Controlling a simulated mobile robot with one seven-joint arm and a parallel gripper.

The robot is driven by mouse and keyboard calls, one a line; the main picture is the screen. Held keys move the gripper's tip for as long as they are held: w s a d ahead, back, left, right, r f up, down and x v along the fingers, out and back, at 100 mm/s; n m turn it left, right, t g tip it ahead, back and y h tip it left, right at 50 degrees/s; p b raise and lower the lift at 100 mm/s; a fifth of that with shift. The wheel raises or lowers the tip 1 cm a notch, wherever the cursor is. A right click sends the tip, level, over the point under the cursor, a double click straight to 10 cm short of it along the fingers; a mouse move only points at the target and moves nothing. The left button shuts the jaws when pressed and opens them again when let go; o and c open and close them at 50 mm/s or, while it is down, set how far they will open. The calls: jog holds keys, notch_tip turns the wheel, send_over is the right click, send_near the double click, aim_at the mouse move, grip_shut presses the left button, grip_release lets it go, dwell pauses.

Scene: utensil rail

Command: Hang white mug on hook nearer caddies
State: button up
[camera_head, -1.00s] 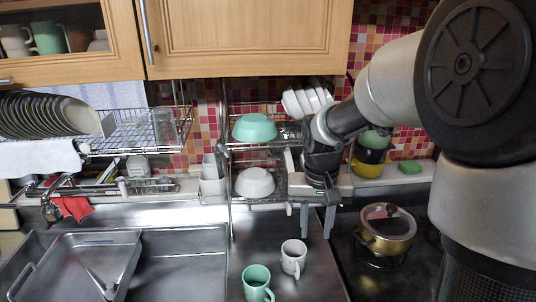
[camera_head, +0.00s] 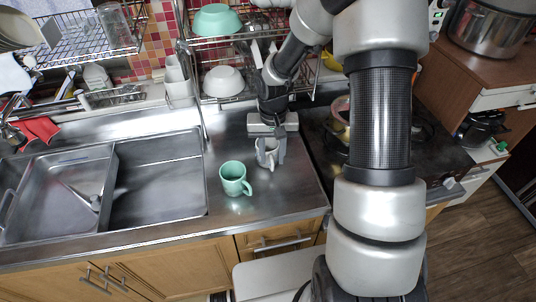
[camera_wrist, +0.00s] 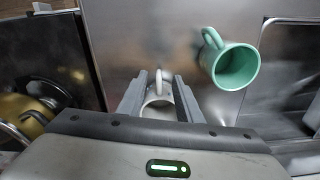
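The white mug (camera_head: 266,156) stands on the steel counter, partly covered by my gripper (camera_head: 271,161). In the wrist view the mug (camera_wrist: 158,112) sits between the two fingers of my gripper (camera_wrist: 160,79), with its handle pointing up the picture. The fingers are apart, one on each side of the mug; I cannot tell whether they touch it. White caddies (camera_head: 178,80) stand at the back of the counter, left of the rack. I cannot make out the hooks clearly.
A green mug (camera_head: 235,179) stands close by, left of the white mug; it also shows in the wrist view (camera_wrist: 237,66). The sink (camera_head: 158,170) lies left, the stove right. A wire rack with a green bowl (camera_head: 216,19) and a white bowl (camera_head: 223,81) stands behind.

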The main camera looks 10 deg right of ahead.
aim_at(272, 161)
jog(key=shift+w+f, duration=0.1)
jog(key=shift+f, duration=2.6)
jog(key=shift+d, duration=0.1)
grip_shut()
